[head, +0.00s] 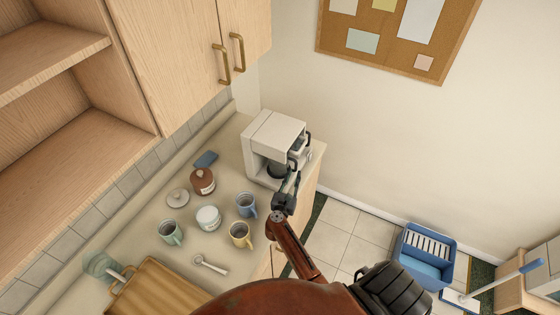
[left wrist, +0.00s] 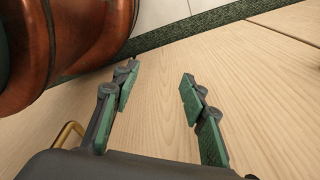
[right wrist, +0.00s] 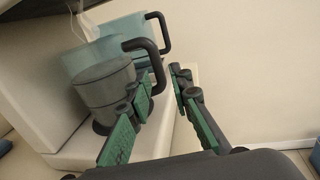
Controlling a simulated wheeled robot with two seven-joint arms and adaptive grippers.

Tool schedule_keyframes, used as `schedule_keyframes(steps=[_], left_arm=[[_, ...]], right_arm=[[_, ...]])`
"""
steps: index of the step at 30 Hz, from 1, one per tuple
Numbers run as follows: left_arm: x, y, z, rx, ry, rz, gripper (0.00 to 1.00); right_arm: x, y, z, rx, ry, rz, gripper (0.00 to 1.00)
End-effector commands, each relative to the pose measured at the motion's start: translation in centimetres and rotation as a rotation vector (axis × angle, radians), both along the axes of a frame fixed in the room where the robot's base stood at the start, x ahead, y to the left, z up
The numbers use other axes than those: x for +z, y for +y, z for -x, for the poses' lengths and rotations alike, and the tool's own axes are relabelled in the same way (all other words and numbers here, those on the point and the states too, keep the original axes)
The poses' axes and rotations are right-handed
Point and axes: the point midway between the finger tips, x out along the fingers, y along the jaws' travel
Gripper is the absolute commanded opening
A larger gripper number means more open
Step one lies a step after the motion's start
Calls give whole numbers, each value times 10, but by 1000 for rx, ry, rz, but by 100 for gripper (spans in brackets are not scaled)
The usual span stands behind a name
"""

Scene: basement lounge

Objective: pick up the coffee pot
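The coffee pot (right wrist: 103,88), a grey see-through jug with a dark handle (right wrist: 153,62), sits in the white coffee maker (head: 270,136). In the head view the pot (head: 275,171) is a dark shape under the machine's top, partly hidden. My right gripper (head: 293,177) is at the front of the machine. In the right wrist view this gripper (right wrist: 160,80) is open, and the pot's handle shows between its fingertips; I cannot tell whether they touch. My left gripper (left wrist: 158,76) is open and empty in front of a pale wooden surface.
A second, bluish container (right wrist: 105,42) with a dark handle stands behind the pot. Several mugs, including a blue one (head: 246,204), a brown jar (head: 202,181), a white jar (head: 208,218) and a spoon (head: 210,264) lie left of my right arm. Cupboards (head: 175,50) overhang the counter.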

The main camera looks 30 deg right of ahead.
Motion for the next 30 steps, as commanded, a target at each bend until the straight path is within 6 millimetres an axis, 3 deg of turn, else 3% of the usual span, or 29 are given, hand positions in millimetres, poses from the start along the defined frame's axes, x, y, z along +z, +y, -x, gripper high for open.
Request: schedule_keyframes(steps=[6,12,20,30], left_arm=[[15,0,12,3,15,-1,40],[20,0,-2,0,-3,0,40],[21,-1,-15,-4,-20,1,40],[20,0,-4,0,-6,1,40]], right_arm=[[9,-21,-19,5,0,4,19],[6,-40,-32,4,2,1,19],[5,-43,-33,2,1,-1,19],[5,-44,-32,1,1,-1,0]])
